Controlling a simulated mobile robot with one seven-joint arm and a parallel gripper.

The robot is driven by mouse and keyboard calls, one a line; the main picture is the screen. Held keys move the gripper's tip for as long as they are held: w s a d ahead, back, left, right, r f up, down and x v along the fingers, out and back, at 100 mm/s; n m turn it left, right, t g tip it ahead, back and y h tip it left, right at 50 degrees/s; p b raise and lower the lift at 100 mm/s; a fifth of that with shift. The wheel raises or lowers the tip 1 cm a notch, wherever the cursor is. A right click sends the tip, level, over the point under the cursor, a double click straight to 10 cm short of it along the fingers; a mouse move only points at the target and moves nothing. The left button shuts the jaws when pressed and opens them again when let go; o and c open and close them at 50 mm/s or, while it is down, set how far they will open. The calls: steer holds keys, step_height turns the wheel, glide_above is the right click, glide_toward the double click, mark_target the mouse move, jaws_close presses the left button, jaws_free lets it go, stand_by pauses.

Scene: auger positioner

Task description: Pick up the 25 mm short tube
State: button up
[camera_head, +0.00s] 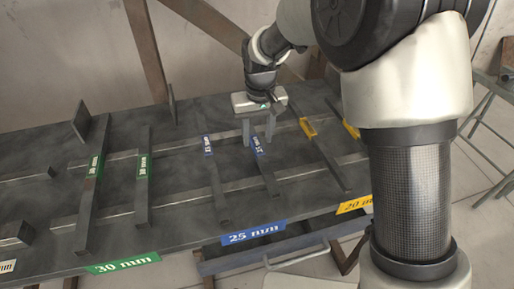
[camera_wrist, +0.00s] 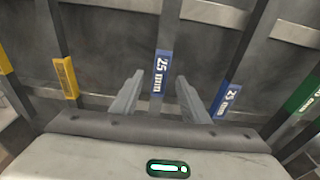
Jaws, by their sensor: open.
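The 25 mm short tube (camera_head: 267,178) is a dark grey bar with a blue label, lying across the rack under the blue 25 mm sign (camera_head: 253,233). My gripper (camera_head: 258,138) is open and points down at the labelled part of this tube. In the wrist view, the tube's blue label (camera_wrist: 161,69) shows between the two spread fingers of my gripper (camera_wrist: 160,82). I cannot tell whether the fingertips reach down beside the tube. A longer blue-labelled tube (camera_head: 217,185) lies to its left in the head view; its label shows at right in the wrist view (camera_wrist: 228,100).
Green-labelled tubes (camera_head: 143,185) lie farther left, above the 30 mm sign (camera_head: 124,263). Yellow-labelled tubes (camera_head: 327,158) lie to the right. Rack rails (camera_head: 180,203) run crosswise beneath the tubes. Upright posts (camera_head: 171,104) stand at the rack's back edge.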

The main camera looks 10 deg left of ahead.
mark_target(257, 148)
step_height(257, 148, down, 3)
steer(key=shift+w+a+r, duration=0.1)
steer(key=shift+r, duration=0.1)
jaws_close()
steer(key=shift+r, duration=0.1)
